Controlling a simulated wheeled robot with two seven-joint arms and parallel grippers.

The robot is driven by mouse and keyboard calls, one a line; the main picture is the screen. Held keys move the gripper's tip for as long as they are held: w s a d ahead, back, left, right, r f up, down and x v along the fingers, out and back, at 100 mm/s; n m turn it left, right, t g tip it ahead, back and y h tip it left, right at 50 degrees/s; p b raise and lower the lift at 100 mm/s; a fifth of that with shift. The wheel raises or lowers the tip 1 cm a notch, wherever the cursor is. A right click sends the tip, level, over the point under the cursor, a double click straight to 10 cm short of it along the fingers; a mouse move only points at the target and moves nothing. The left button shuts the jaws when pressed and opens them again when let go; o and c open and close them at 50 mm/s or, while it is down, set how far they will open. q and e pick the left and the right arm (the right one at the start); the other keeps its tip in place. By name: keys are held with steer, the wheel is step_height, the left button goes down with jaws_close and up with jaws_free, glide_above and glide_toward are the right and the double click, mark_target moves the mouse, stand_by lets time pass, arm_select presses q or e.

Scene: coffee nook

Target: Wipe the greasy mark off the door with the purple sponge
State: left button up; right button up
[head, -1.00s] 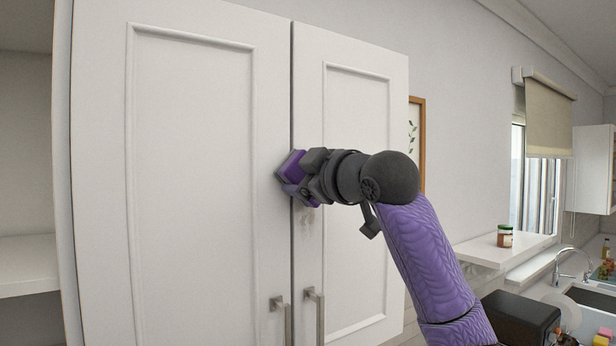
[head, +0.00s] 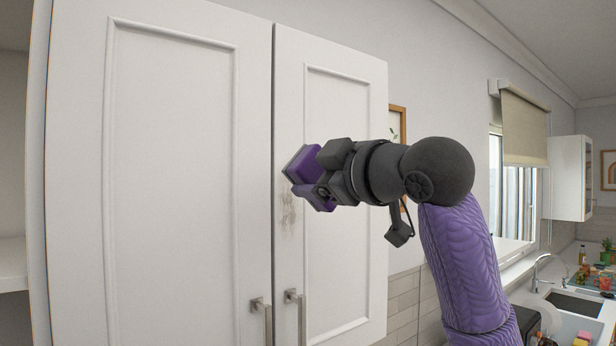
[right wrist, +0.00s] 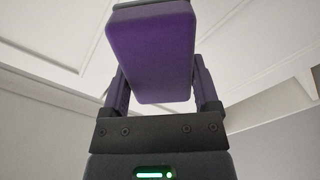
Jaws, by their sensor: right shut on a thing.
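The purple sponge (head: 306,166) is held in my right gripper (head: 318,180), in front of the right cabinet door (head: 340,262). Whether the sponge touches the door is not clear. The part of the door behind the gripper is hidden. My left gripper is not in view.
The left cabinet door (head: 165,190) is closed beside it. Bar handles (head: 293,312) stick out at the lower edges of both doors. A framed picture (head: 398,122) hangs on the wall behind my right arm. A sink (head: 580,304) and counter items stand at far right.

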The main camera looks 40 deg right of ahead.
mark_target(284, 215)
stand_by(0.4)
steer(key=m+b, duration=0.1)
steer(key=f+m+b, duration=0.2)
steer(key=m, duration=0.1)
steer(key=shift+s+d+f+b, duration=0.1)
steer(key=shift+s+d+b, duration=0.1)
steer(key=shift+d+b, duration=0.1)
steer(key=shift+w+d+f+m+b, duration=0.3)
steer(key=shift+w+f+m+b, duration=0.65)
steer(key=shift+m, duration=1.4)
steer(key=shift+w+d+f+m+b, duration=0.3)
steer(key=shift+w+f+m, duration=0.7)
steer(key=shift+m, duration=1.4)
steer(key=shift+w+d+f+m+b, duration=0.25)
steer(key=shift+w+f+m+b, duration=0.35)
steer(key=shift+w+m, duration=1.25)
steer(key=shift+s+r+m, duration=0.1)
steer(key=shift+s+m, duration=0.4)
steer(key=shift+w+d+p, duration=0.1)
steer(key=shift+w+p, duration=0.5)
steer(key=shift+w, duration=0.4)
steer(key=shift+d, duration=0.1)
